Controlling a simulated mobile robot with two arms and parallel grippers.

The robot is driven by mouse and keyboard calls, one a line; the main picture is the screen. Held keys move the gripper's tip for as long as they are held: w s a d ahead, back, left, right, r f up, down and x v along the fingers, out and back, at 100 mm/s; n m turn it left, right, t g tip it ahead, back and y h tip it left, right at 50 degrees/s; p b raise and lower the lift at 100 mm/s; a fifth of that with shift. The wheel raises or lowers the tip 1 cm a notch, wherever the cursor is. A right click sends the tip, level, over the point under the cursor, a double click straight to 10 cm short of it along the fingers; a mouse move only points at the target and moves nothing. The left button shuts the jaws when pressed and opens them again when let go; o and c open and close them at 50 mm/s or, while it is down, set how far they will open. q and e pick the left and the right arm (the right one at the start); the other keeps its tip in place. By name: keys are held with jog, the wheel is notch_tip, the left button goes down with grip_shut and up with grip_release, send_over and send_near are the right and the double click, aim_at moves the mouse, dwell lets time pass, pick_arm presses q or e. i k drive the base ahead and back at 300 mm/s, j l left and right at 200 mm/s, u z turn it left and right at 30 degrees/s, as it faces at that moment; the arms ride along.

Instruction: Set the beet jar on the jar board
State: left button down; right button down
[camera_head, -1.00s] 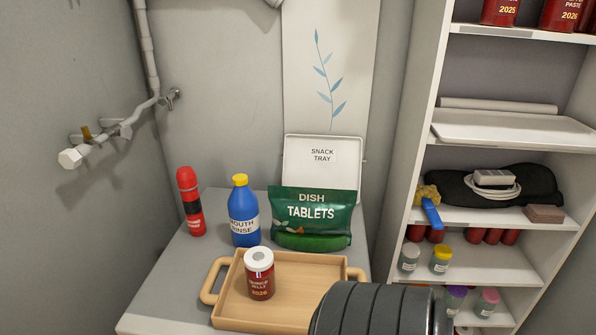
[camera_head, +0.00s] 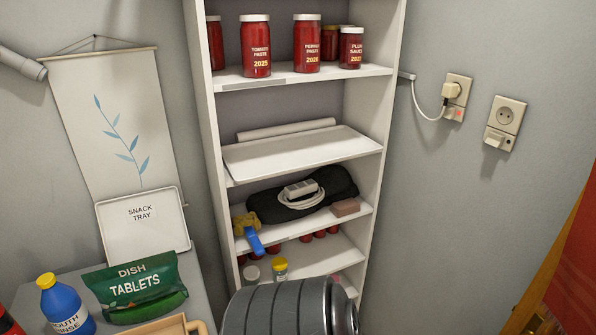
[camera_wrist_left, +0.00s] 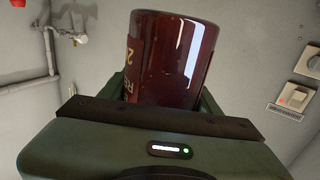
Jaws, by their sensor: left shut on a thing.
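A dark red glass jar (camera_wrist_left: 175,55) fills the upper middle of the left wrist view. Its label is turned to the left edge and mostly cut off, so I cannot read what it holds. My left gripper (camera_wrist_left: 165,98) is shut on this jar. In the head view neither this jar nor the gripper's fingers show. I cannot tell for sure which thing is the jar board; a bare white flat board or tray (camera_head: 300,157) lies on a middle shelf. My right gripper is not in view.
A white shelf unit (camera_head: 205,130) holds red jars (camera_head: 255,50) on an upper shelf, and a black bag (camera_head: 340,183), cable and brush lower down. A green tablets pouch (camera_head: 140,288) and blue mouth rinse bottle (camera_head: 65,310) stand lower left. Wall sockets (camera_head: 505,122) are at right.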

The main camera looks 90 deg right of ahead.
aim_at(336, 258)
jog(key=k+l+z, duration=0.1)
jog(key=l+z, duration=0.9)
jog(key=i+l+z, duration=0.15)
jog(key=l+z, duration=0.35)
jog(key=i+l+z, duration=0.4)
jog(key=l+z, duration=0.15)
